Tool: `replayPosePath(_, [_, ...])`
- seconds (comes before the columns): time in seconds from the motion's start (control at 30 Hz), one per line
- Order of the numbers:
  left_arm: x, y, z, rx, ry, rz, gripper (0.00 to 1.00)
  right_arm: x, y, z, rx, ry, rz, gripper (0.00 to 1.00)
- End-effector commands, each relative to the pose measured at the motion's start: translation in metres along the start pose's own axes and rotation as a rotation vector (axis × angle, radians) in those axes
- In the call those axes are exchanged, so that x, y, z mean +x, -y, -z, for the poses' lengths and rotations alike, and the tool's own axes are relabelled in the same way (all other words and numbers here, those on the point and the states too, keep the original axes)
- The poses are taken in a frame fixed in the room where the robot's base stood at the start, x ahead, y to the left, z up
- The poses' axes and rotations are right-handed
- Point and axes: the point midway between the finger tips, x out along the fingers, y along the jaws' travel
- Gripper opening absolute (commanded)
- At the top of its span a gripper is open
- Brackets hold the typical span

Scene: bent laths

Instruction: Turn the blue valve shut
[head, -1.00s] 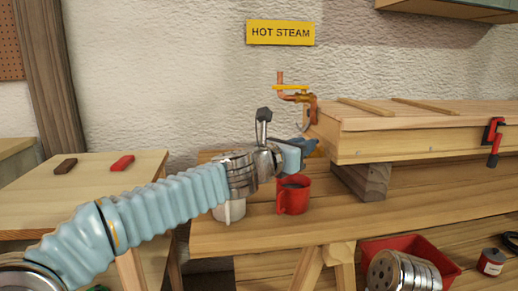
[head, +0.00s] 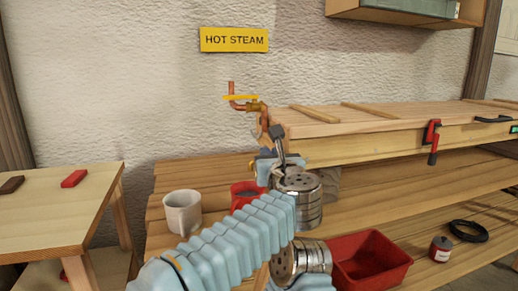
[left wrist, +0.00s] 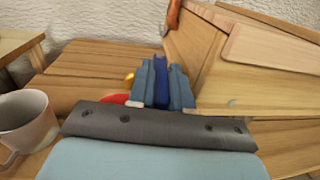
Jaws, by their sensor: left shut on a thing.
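The blue valve's dark blue handle (left wrist: 161,80) stands between the light blue fingers of my left gripper (left wrist: 162,88) in the left wrist view. My left gripper (head: 267,166) is shut on it near the left end of the long wooden box. A small brass part (left wrist: 130,77) shows just left of the fingers. In the head view my own gripper and wrist hide the blue handle and most of the valve, so its angle cannot be told there.
A copper pipe with a yellow handle (head: 240,97) rises behind, under a HOT STEAM sign (head: 234,40). A red mug (head: 240,198) is close behind my arm, a white mug (head: 183,212) to its left. The wooden box (head: 375,145) blocks the right. A red bin (head: 370,262) is below.

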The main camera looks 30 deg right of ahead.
Motion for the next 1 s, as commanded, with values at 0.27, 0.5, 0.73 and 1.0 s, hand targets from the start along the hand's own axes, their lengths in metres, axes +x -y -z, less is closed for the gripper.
replayPosePath(0.27, [0.000,0.005,-0.008,-0.004,0.009,-0.108,0.00,-0.018,0.008,-0.001,-0.003,0.003,0.003,0.30])
replayPosePath(0.5, [0.001,0.006,-0.007,-0.004,0.011,-0.137,0.00,-0.020,0.009,-0.001,-0.004,0.004,0.003,0.30])
replayPosePath(0.73, [0.001,0.005,-0.008,-0.004,0.013,-0.139,0.00,-0.020,0.009,-0.001,-0.004,0.004,0.003,0.30])
replayPosePath(1.0, [0.001,0.005,-0.007,-0.004,0.011,-0.139,0.43,-0.020,0.009,-0.001,-0.004,0.004,0.003,0.30])
